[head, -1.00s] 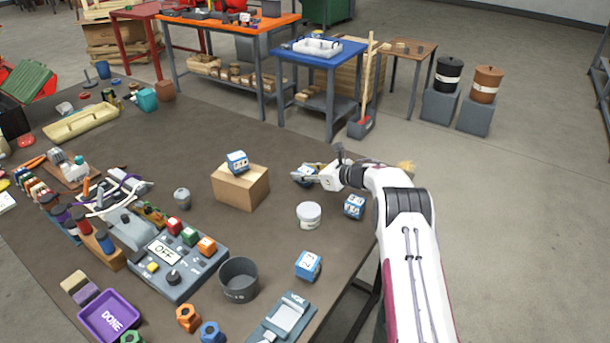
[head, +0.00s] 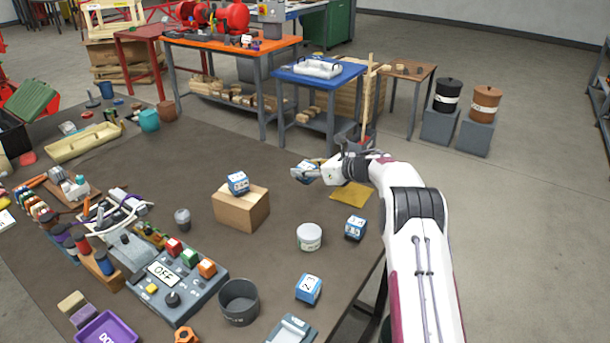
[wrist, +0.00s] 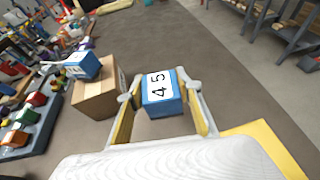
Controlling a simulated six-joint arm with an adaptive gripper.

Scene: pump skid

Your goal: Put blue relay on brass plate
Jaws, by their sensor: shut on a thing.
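My gripper (head: 300,173) is shut on a blue relay (wrist: 160,94) with a white label reading 45. In the wrist view the relay sits between the two fingertips. In the head view it is partly hidden by the fingers and appears held above the table. The brass plate (head: 352,194) is a flat yellow square near the table's right edge, below and to the right of my gripper. It also shows at the lower right of the wrist view (wrist: 268,148), with nothing visible on its exposed part.
A cardboard box (head: 241,210) with another blue block (head: 238,182) on top stands left of my gripper. A white jar (head: 309,237) and blue blocks (head: 355,228) (head: 308,289) stand nearer. A grey control box (head: 175,290) is at the left.

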